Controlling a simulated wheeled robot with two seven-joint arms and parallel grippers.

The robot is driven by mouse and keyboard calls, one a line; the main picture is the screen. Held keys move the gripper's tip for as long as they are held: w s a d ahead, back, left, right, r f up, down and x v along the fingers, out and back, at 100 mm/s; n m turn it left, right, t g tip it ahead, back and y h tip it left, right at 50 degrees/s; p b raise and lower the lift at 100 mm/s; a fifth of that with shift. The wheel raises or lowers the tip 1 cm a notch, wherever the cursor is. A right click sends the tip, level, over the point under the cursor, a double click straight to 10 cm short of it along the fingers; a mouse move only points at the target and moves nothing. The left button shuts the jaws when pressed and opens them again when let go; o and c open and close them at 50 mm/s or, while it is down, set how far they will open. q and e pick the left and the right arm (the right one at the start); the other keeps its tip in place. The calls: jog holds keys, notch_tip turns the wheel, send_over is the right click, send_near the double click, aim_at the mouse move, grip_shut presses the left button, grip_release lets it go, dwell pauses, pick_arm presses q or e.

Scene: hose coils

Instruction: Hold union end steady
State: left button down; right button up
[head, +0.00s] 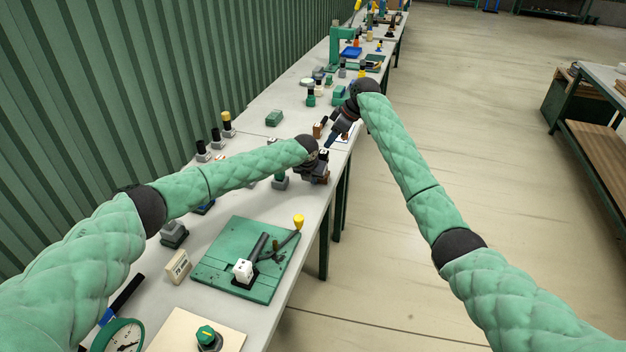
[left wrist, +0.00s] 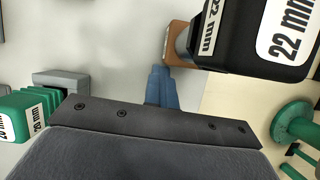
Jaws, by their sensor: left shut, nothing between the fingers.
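A black fitting labelled 22 mm (left wrist: 265,35) fills the upper right of the left wrist view; I cannot tell whether it is the union end. A grey end on a brown block (left wrist: 180,45) is beside it. My left gripper (left wrist: 162,88) is shut and empty, its blue fingers together just below the brown block. In the head view my left gripper (head: 320,178) is low at the bench's right edge, its fingertips mostly hidden. My right gripper (head: 331,139) reaches down just beyond it, blue fingers showing; its opening is too small to judge.
The grey bench (head: 245,118) runs away along the green wall. Several dark-capped fittings (head: 203,152) stand near the wall. Open floor (head: 480,130) is to the right.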

dwell(0.8)
pick_arm(q)
jog(key=c, duration=1.7)
grip_release()
jog(key=shift+r, duration=0.15)
jog(key=shift+s+r+b, duration=0.2)
jog(key=shift+r+b, duration=0.05)
jog(key=shift+b, duration=0.1)
jog(key=b+v, duration=0.2)
jog(key=v, duration=0.3)
jog(key=shift+s+a+r, duration=0.1)
jog(key=shift+r, duration=0.25)
jog(key=shift+s+r, duration=0.2)
jog(key=shift+r, duration=0.35)
